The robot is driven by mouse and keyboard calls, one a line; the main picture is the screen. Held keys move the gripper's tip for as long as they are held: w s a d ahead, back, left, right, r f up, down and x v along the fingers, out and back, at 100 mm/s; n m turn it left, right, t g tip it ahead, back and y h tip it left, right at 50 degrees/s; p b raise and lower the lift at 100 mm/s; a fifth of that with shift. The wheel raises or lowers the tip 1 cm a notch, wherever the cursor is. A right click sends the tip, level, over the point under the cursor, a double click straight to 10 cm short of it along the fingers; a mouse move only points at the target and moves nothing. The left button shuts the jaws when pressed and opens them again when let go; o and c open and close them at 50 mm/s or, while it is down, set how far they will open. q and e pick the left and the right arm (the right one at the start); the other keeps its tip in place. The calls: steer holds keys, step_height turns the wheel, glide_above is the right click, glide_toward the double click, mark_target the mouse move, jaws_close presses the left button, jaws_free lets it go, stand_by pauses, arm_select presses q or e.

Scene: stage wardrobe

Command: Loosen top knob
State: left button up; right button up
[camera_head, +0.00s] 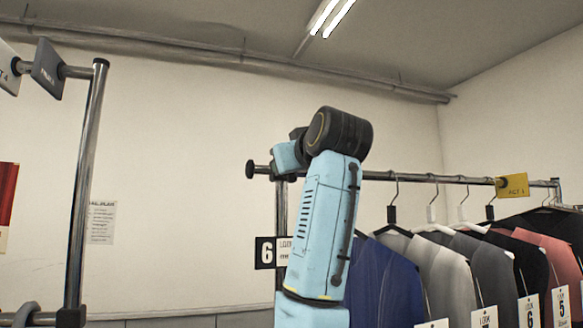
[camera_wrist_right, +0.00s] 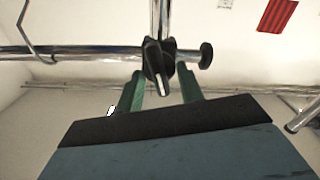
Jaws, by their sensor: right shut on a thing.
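The top knob (camera_wrist_right: 154,80) is dark with a pale edge, at the joint between the chrome upright (camera_wrist_right: 160,20) and the horizontal rail in the right wrist view. My right gripper (camera_wrist_right: 159,84) has its two green fingers on either side of this knob and is shut on it. In the head view my right gripper (camera_head: 288,157) is at the left end of the rail, mostly hidden by my own blue wrist. The knob is hidden there. My left gripper is not in view.
The rail (camera_head: 430,178) carries several hung garments to the right and a yellow tag (camera_head: 512,186). A black end cap (camera_wrist_right: 206,54) sits close to the knob. Another chrome rack (camera_head: 85,190) stands at left.

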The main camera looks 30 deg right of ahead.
steer(key=shift+a+f+n, duration=0.1)
steer(key=shift+f+n, duration=0.05)
steer(key=shift+n, duration=3.55)
steer(key=shift+a+f+n, duration=0.1)
steer(key=shift+f+n, duration=0.05)
steer(key=shift+n, duration=3.55)
steer(key=o, duration=1)
steer(key=shift+c, duration=0.2)
steer(key=shift+s, duration=0.1)
